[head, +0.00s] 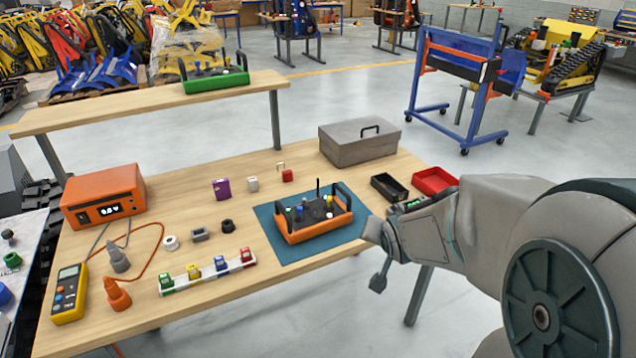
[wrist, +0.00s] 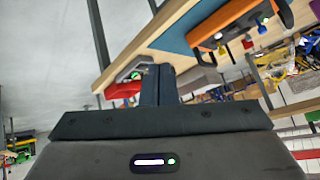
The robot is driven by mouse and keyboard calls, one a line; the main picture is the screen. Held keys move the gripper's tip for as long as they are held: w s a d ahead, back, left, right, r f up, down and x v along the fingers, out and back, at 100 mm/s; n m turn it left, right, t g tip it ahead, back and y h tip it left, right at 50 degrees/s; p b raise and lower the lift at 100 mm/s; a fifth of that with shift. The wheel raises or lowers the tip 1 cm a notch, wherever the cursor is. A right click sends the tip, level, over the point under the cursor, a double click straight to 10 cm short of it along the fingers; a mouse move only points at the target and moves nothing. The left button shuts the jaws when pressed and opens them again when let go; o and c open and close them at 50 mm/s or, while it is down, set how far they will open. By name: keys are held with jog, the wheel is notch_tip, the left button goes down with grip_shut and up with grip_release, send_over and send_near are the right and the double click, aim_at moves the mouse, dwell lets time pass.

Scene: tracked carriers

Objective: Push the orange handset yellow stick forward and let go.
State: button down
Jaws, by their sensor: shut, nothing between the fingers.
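The orange handset (head: 318,229) lies on a blue mat (head: 285,262) near the table's front right edge. It has two black side handles and several short sticks on its dark top. In the wrist view the orange handset (wrist: 228,20) is at the upper right, partly cut off. My gripper (wrist: 158,72) is shut and empty, with both dark fingers together. It is apart from the handset, off to its right in the head view.
A black tray (head: 385,190) and a red tray (head: 434,181) stand right of the handset, close to my arm. A grey toolbox (head: 358,147) stands behind. A rack of coloured switches (head: 208,275), an orange meter box (head: 104,197) and small blocks lie left. A raised shelf (head: 150,103) runs along the back.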

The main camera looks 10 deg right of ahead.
aim_at(331, 200)
jog(key=w+a+f+m+t+y+b, duration=0.1)
jog(key=w+f+m+t+y+b, duration=0.4)
jog(key=w+f+m+t+y, duration=0.1)
jog(key=shift+w+a+f+m+t+y, duration=0.2)
jog(key=shift+w+f+m+t+y, duration=0.2)
jog(key=shift+f+m+t+y, duration=0.5)
jog(key=shift+r+t, duration=0.2)
jog(key=shift+t, duration=0.1)
jog(key=p+x, duration=0.1)
jog(key=x, duration=1.3)
